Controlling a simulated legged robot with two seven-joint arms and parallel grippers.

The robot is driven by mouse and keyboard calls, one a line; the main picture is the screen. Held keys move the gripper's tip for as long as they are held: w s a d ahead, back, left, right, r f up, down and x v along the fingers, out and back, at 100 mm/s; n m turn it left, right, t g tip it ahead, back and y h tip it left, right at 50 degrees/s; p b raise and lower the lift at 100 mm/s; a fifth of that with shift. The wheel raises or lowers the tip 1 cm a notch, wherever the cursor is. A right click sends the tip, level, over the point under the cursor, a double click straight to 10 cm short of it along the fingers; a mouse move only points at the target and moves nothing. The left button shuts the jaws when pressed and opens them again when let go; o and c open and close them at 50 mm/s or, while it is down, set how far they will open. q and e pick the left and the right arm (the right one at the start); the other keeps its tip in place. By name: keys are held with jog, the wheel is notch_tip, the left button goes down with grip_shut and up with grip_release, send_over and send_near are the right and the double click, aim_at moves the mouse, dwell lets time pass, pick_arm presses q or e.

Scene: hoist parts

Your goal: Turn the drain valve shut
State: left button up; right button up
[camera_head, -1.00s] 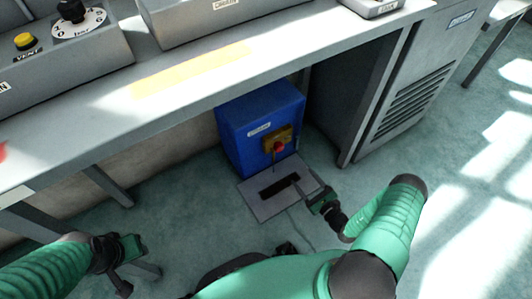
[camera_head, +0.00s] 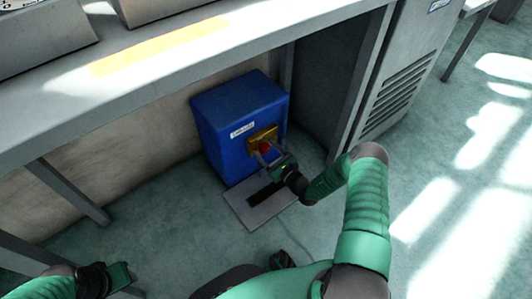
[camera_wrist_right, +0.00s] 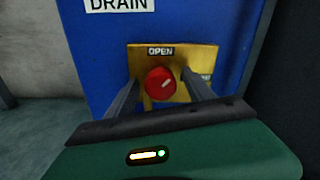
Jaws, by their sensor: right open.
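The drain valve is a red round knob (camera_wrist_right: 160,81) on a yellow plate (camera_wrist_right: 200,62) on the front of a blue box (camera_head: 226,140) under the bench. The plate reads "OPEN" above the knob; a second label at its right is partly hidden by a finger. My right gripper (camera_head: 266,150) is at the valve. In the right wrist view its open fingers (camera_wrist_right: 164,92) stand either side of the knob, with gaps visible. The knob also shows in the head view (camera_head: 265,148), partly covered. My left gripper (camera_head: 122,275) is at the lower left, far from the box; its jaws are unclear.
A grey plate with a dark slot (camera_head: 246,216) lies on the floor before the box. The bench top (camera_head: 150,82) overhangs the box. A grey vented cabinet (camera_head: 400,90) stands at the right. Bench legs (camera_head: 75,192) stand at the left. Open floor lies at the right.

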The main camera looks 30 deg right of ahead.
grip_shut()
dwell(0.3)
jog(key=shift+r+m+p, duration=0.15)
jog(key=shift+m+p, duration=0.75)
jog(key=shift+m, duration=0.1)
jog(key=shift+m+p, duration=0.75)
jog(key=shift+m, duration=0.45)
jog(key=m+p, duration=0.1)
jog(key=m, duration=0.2)
jog(key=shift+d, duration=0.15)
jog(key=shift+m+p, duration=0.35)
jog(key=shift+m, duration=0.65)
